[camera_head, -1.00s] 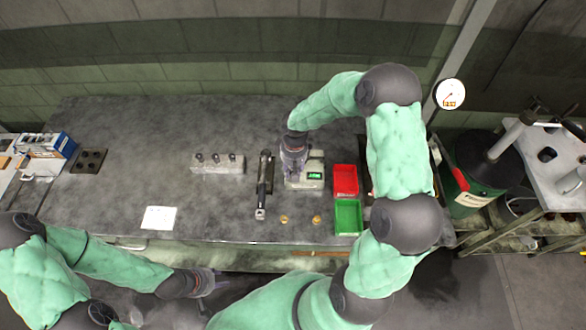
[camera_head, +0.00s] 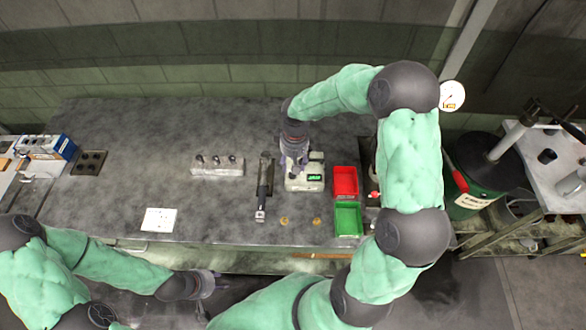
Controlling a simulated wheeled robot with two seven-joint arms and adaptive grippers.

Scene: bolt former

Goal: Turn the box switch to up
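The pale box (camera_head: 306,184) with a lit green display stands on the grey bench, right of the middle. My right gripper (camera_head: 294,171) points down over the left part of this box, and it hides that part. The box switch cannot be made out. Whether the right fingers touch the box, or are open or shut, cannot be told. My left gripper (camera_head: 212,284) is in front of the bench's near edge, far from the box. Its fingers look spread and empty.
A red bin (camera_head: 345,181) and a green bin (camera_head: 348,219) stand right of the box. A dark long tool (camera_head: 264,190) lies to its left, beside a grey block with several pegs (camera_head: 217,169). Two small brass pieces lie in front. The bench's left middle is mostly clear.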

